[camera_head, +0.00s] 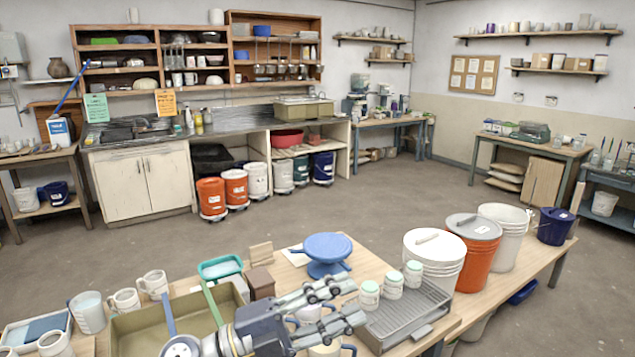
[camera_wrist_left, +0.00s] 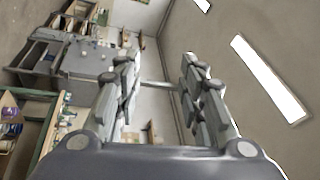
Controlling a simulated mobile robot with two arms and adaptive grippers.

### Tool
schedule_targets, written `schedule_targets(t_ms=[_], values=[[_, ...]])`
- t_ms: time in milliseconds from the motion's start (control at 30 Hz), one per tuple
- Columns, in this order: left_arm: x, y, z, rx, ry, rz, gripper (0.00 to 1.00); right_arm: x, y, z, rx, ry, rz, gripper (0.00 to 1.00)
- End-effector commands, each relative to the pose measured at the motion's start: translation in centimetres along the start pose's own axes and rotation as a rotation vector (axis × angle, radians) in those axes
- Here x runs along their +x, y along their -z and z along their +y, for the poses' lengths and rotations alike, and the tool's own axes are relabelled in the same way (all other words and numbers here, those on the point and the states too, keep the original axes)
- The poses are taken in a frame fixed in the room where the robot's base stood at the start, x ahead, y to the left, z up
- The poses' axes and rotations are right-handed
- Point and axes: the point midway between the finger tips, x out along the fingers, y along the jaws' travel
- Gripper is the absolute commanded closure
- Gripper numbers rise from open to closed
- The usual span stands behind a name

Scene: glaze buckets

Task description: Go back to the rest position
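My left gripper (camera_head: 338,303) comes in from the lower left in the head view and hangs over the front table. Its two fingers are spread apart with nothing between them. The left wrist view also shows the left gripper (camera_wrist_left: 158,85) with its fingers apart, facing the room, shelves and ceiling lights. My right gripper is not in either view.
Under and around the gripper are mugs (camera_head: 152,284), an olive basin (camera_head: 135,330), a blue turntable (camera_head: 327,247) and a grey tray (camera_head: 408,316) with small jars. Buckets, one of them orange (camera_head: 476,262), stand on the table's right. The floor (camera_head: 330,205) behind is clear.

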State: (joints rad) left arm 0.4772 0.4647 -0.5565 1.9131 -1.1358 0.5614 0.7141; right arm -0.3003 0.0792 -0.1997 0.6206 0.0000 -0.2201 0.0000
Motion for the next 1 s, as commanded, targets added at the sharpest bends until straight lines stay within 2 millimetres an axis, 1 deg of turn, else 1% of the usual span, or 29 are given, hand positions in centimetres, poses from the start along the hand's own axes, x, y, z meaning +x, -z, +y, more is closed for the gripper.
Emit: schedule_targets(t_ms=[33, 100, 167, 233, 267, 333, 433, 467, 500, 567, 600, 667, 700, 733, 767, 800, 867, 900, 967, 1000], values=[[-0.4, -0.3, -1.0, -0.045, 0.093, -0.047, 0.63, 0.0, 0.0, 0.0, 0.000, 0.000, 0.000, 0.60], [-1.5, -1.3, -2.5, -0.102, 0.218, -0.131, 0.63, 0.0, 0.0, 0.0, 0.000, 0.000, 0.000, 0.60], [-2.8, -2.5, -3.5, -0.157, 0.316, -0.214, 0.63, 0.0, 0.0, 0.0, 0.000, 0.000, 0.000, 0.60], [-4.8, -4.1, -4.1, -0.226, 0.417, -0.322, 0.63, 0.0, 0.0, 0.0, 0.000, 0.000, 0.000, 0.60], [-5.7, -4.8, -4.1, -0.256, 0.455, -0.371, 0.63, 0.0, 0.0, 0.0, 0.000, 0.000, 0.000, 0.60], [-8.3, -6.5, -3.8, -0.332, 0.533, -0.493, 0.63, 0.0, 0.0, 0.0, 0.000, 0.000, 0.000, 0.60], [-12.3, -8.8, -2.0, -0.447, 0.615, -0.680, 0.63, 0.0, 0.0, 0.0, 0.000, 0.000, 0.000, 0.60], [-13.6, -9.3, -1.3, -0.483, 0.633, -0.738, 0.63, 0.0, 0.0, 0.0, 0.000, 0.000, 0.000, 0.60], [-15.3, -9.9, 0.0, -0.533, 0.651, -0.819, 0.63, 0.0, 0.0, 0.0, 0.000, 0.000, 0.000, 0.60], [-17.9, -10.6, 2.2, -0.609, 0.667, -0.939, 0.63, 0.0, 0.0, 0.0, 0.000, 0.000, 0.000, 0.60], [-19.7, -10.8, 3.8, -0.662, 0.669, -1.019, 0.63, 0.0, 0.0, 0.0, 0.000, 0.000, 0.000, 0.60], [-22.2, -10.8, 6.6, -0.743, 0.662, -1.141, 0.63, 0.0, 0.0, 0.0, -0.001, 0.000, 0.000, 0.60], [-23.9, -10.5, 8.5, -0.797, 0.649, -1.219, 0.63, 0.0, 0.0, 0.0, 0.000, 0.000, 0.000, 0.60], [-25.1, -10.1, 10.0, -0.837, 0.634, -1.278, 0.63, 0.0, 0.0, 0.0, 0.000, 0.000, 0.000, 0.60], [-26.2, -9.6, 11.5, -0.880, 0.618, -1.334, 0.63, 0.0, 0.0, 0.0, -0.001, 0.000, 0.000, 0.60], [-27.6, -8.8, 13.6, -0.935, 0.590, -1.408, 0.63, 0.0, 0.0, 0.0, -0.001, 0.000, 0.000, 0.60], [-29.6, -7.2, 16.5, -1.018, 0.538, -1.513, 0.63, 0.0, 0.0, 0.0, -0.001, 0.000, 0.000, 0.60], [-30.8, -6.0, 18.4, -1.070, 0.499, -1.577, 0.63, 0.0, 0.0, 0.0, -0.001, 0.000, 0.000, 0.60], [-32.2, -4.0, 20.9, -1.145, 0.435, -1.660, 0.63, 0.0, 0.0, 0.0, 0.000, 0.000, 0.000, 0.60], [-33.1, -2.6, 22.3, -1.191, 0.392, -1.709, 0.63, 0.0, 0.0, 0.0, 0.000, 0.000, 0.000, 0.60]])
